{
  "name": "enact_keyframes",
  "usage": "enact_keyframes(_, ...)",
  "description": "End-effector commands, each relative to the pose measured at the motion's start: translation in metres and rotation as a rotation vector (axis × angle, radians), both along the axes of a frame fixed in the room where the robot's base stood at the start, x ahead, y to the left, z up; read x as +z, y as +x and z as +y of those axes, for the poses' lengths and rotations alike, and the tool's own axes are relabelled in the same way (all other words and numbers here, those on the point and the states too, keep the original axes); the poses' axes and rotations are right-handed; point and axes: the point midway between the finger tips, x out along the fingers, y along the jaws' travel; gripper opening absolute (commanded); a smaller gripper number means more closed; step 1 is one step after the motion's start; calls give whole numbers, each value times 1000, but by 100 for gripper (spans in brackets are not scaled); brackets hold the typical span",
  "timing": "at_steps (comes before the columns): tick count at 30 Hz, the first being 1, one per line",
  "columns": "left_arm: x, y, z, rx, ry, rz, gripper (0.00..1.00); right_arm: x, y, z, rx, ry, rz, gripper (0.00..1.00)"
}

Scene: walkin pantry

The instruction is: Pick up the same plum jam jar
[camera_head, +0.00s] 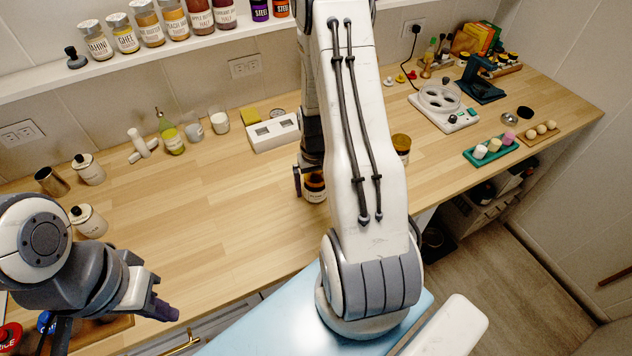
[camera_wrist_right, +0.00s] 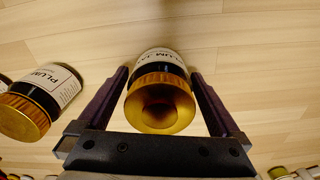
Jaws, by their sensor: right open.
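A plum jam jar (camera_wrist_right: 158,95) with a gold lid and a white label reading "PLUM" stands between the two fingers of my right gripper (camera_wrist_right: 160,74). The fingers are open, one on each side, with a small gap visible beside the lid. In the head view this jar (camera_head: 315,188) is partly hidden behind my right arm. A second jar (camera_wrist_right: 40,100), also labelled "PLUM", stands to the left in the wrist view. A gold-lidded jar (camera_head: 401,146) shows right of my arm in the head view. My left gripper (camera_head: 160,308) is over the counter's front left; its jaw opening is unclear.
The wooden counter (camera_head: 210,230) is clear left of the jar. A white block with two openings (camera_head: 275,133) is behind. White canisters (camera_head: 88,169) stand at left. A kitchen scale-like appliance (camera_head: 440,106) and green tray (camera_head: 480,155) are at right.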

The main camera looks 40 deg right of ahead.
Motion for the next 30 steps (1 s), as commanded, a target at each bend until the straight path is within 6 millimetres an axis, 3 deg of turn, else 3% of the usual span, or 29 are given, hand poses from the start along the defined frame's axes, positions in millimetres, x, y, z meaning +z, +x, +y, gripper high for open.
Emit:
enact_keyframes(8,0,0,0,0,0,0,0,-3,1,0,0,-1,-2,100)
enact_keyframes(16,0,0,0,0,0,0,0,-3,0,0,0,-1,-2,1)
enact_keyframes(30,-4,0,0,0,0,0,0,7,2,-1,0,-2,-5,0)
